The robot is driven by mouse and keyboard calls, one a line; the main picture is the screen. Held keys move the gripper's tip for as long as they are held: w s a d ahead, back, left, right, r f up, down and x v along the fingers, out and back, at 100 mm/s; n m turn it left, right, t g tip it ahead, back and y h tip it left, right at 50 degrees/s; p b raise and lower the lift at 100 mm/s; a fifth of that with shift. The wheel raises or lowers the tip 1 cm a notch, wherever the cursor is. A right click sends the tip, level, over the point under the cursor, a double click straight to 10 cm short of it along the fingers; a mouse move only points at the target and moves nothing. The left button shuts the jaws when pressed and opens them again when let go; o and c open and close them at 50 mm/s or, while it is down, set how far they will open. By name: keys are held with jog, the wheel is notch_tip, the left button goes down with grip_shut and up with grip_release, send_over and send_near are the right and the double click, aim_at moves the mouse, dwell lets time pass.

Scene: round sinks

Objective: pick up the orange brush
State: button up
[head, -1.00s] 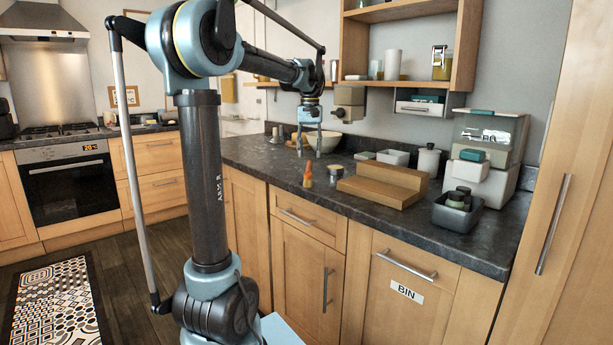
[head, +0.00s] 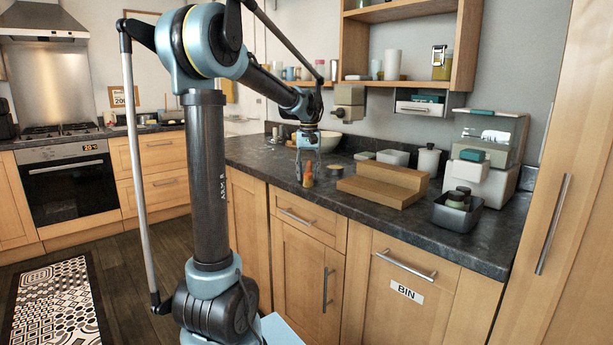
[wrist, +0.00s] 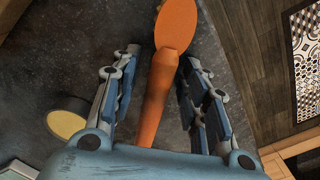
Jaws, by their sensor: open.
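The orange brush (head: 308,175) stands near the front edge of the dark countertop in the head view. In the wrist view the orange brush (wrist: 165,78) lies between my two fingers, with its wide round end beyond the fingertips and its narrow part running back towards the palm. My gripper (head: 307,178) is lowered over the brush in the head view, partly in front of it. In the wrist view my gripper (wrist: 157,65) is open, with a finger on each side of the brush and a gap visible on both sides.
A small round tin (head: 335,171) stands right of the brush, and it also shows in the wrist view (wrist: 66,124). A wooden stepped block (head: 385,184) is further right. A pale bowl (head: 328,141) stands behind. The counter's front edge is close to the brush.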

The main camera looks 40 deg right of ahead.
aim_at(309, 168)
grip_shut()
jog(key=shift+r, duration=0.1)
notch_tip(309, 168, up, 10)
jog(key=shift+f, duration=0.1)
dwell(0.5)
jog(key=c, duration=0.8)
grip_release()
grip_shut()
